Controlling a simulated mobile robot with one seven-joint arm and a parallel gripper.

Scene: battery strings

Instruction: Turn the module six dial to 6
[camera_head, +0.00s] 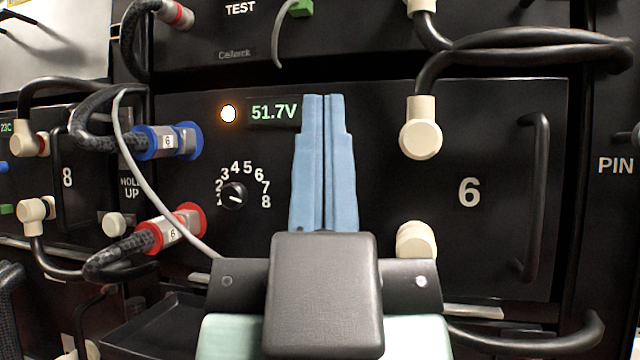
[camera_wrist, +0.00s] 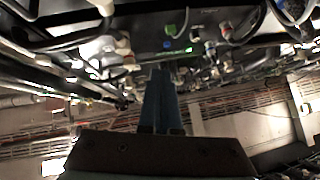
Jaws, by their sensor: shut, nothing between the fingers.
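Module six (camera_head: 400,265) is the black unit marked with a large 6, facing me in the head view. Its dial (camera_head: 233,196) is a small black knob at the left of the face, ringed by numbers 1 to 8. A small light mark shows on the knob's lower right, towards the 8 side; its exact setting is hard to tell. My gripper (camera_head: 323,97) has its blue fingers closed together and empty, pointing at the module right of the dial, apart from it. The fingers also show in the wrist view (camera_wrist: 160,72), where I cannot make out the dial.
A lit lamp (camera_head: 228,114) and a 51.7V display (camera_head: 273,112) sit above the dial. Blue (camera_head: 168,142) and red (camera_head: 172,229) plugs with cables stick out left of it. A thin grey cable (camera_head: 150,180) hangs there. Cream plugs (camera_head: 420,135) and a handle (camera_head: 535,195) are right.

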